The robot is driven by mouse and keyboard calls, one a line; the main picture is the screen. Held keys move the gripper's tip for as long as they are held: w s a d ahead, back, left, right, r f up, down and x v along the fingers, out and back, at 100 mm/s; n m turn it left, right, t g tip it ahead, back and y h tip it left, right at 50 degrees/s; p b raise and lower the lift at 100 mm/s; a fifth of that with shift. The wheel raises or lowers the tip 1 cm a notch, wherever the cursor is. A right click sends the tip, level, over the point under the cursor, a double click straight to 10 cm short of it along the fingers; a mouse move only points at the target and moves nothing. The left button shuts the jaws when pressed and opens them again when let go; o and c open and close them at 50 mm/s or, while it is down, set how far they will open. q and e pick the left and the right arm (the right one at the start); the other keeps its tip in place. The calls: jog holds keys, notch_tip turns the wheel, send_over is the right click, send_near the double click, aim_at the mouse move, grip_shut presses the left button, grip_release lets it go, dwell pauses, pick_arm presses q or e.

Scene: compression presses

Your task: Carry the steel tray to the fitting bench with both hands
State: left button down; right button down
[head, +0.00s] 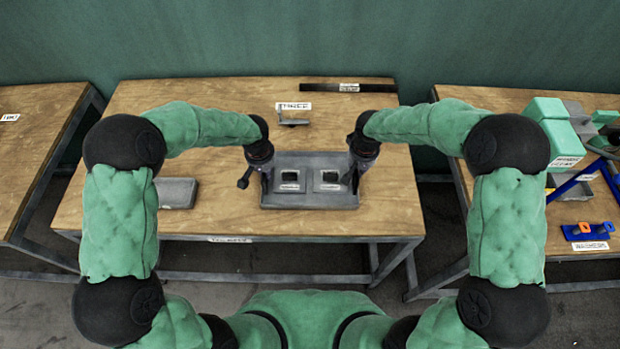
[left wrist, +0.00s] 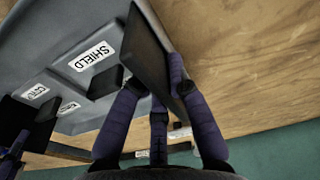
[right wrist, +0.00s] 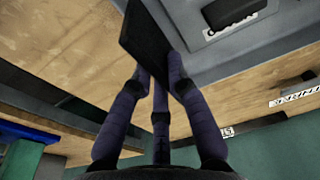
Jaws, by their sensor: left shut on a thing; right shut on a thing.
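The steel tray (head: 310,160) is a grey tray with two dark-topped pieces and small white labels in it, over the front of the middle wooden bench (head: 330,227). I cannot tell whether it touches the bench. My left gripper (head: 264,172) is shut on the dark handle at its left end; the left wrist view shows the tray (left wrist: 75,70) with a "SHIELD" label. My right gripper (head: 358,166) is shut on the dark handle at its right end; the tray's edge (right wrist: 215,65) shows in the right wrist view. I cannot tell which bench is the fitting bench.
A grey block (head: 177,193) lies left of the tray. A small metal bracket (head: 292,121) and a dark bar (head: 345,87) are behind it. The right bench holds green boxes (head: 552,125) and blue-orange pieces (head: 587,231). The left bench (head: 35,140) looks mostly bare. Gaps separate the benches.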

pick_arm(q)
jog(key=shift+w+r, duration=0.1)
jog(key=shift+r, duration=0.15)
pick_arm(e)
jog(key=shift+w+r, duration=0.1)
jog(key=shift+r, duration=0.15)
